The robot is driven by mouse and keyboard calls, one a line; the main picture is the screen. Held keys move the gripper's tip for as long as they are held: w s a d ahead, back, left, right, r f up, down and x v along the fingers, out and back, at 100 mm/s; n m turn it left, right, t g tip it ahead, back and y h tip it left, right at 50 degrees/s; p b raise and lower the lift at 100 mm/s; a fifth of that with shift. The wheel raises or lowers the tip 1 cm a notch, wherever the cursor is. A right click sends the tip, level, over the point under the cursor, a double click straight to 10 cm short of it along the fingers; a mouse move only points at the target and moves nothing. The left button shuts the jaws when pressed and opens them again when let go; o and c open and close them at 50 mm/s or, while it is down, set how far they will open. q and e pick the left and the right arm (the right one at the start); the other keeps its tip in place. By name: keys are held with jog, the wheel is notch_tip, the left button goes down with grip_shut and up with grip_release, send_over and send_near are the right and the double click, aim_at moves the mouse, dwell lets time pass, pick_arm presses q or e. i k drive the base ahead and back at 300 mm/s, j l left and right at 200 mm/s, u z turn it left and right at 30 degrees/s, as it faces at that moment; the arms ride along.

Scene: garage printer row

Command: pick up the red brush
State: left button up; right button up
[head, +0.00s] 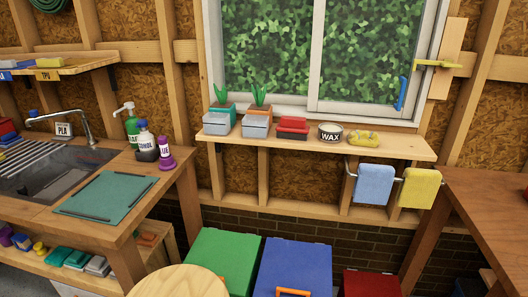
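I cannot make out a red brush for certain. A red block-shaped item with a dark lower part (292,127) sits on the wooden shelf below the window. Its shape does not clearly read as a brush. Red items (7,127) also show at the far left edge beside the sink, partly cut off by the frame. Neither of my grippers is in view.
The sink counter (150,185) at left holds bottles and a green mat (106,197). The window shelf (400,150) holds plants, grey boxes and a wax tin. Green (224,262), blue (296,262) and red (371,284) bins stand below. A brown table (490,205) is at right.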

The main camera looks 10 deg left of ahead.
aim_at(292, 128)
jog(key=i+l, duration=0.65)
jog(key=i+l+u, duration=0.1)
jog(key=u, duration=0.25)
jog(key=l+u, duration=0.2)
jog(key=u, duration=0.2)
jog(key=i+l+u, duration=0.1)
jog(key=u, duration=0.25)
jog(key=l, duration=0.1)
